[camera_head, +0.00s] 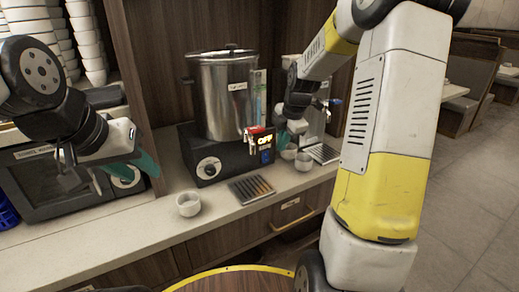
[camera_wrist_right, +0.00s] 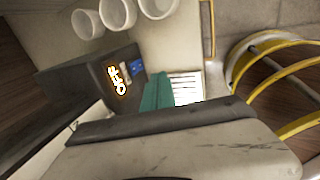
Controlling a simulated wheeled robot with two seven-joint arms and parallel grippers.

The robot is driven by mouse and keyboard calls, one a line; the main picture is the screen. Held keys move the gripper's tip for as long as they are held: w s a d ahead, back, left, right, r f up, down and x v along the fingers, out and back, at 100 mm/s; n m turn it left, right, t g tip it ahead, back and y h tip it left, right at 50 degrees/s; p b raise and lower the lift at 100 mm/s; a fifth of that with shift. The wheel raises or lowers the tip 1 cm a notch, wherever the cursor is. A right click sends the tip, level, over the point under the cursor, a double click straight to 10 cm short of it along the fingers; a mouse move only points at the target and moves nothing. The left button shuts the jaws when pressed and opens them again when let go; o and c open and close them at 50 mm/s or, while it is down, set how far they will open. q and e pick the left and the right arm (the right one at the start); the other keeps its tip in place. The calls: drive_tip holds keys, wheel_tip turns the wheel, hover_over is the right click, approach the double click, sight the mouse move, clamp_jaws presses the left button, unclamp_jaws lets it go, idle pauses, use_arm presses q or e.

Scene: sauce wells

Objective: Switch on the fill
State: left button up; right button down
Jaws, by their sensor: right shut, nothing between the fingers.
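A steel sauce urn (camera_head: 222,92) stands on a black base unit (camera_head: 205,142) on the counter. The OFF sign also shows in the right wrist view (camera_wrist_right: 118,78). My right gripper (camera_head: 282,139) is shut and empty, just right of the base's front; its teal fingers (camera_wrist_right: 157,92) are beside the panel, contact unclear. My left gripper (camera_head: 146,166) hangs in front of the dark oven at left; its jaw opening is unclear.
A white cup (camera_head: 188,204) stands at the counter's front, with a drip grate (camera_head: 251,189) to its right. Two more cups (camera_head: 303,161) stand near my right gripper. Stacked bowls (camera_head: 88,40) fill the left shelf. A yellow-rimmed round stool (camera_head: 230,283) is below the counter.

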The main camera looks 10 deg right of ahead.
sight(266, 157)
drive_tip(key=x, duration=0.9)
drive_tip(key=shift+a+f, duration=0.15)
drive_tip(key=shift+f, duration=0.2)
drive_tip(key=shift+w+a+f, duration=0.1)
drive_tip(key=shift+w+a, duration=0.1)
drive_tip(key=shift+w, duration=0.4)
drive_tip(key=shift+w+a+f, duration=0.15)
drive_tip(key=shift+w+a, duration=0.05)
drive_tip(key=shift+w, duration=0.35)
drive_tip(key=shift+w+a+f, duration=0.1)
drive_tip(key=shift+w+a, duration=0.15)
drive_tip(key=shift+w, duration=0.55)
drive_tip(key=shift+w+f, duration=0.1)
drive_tip(key=shift+w, duration=0.15)
drive_tip(key=shift+a, duration=0.1)
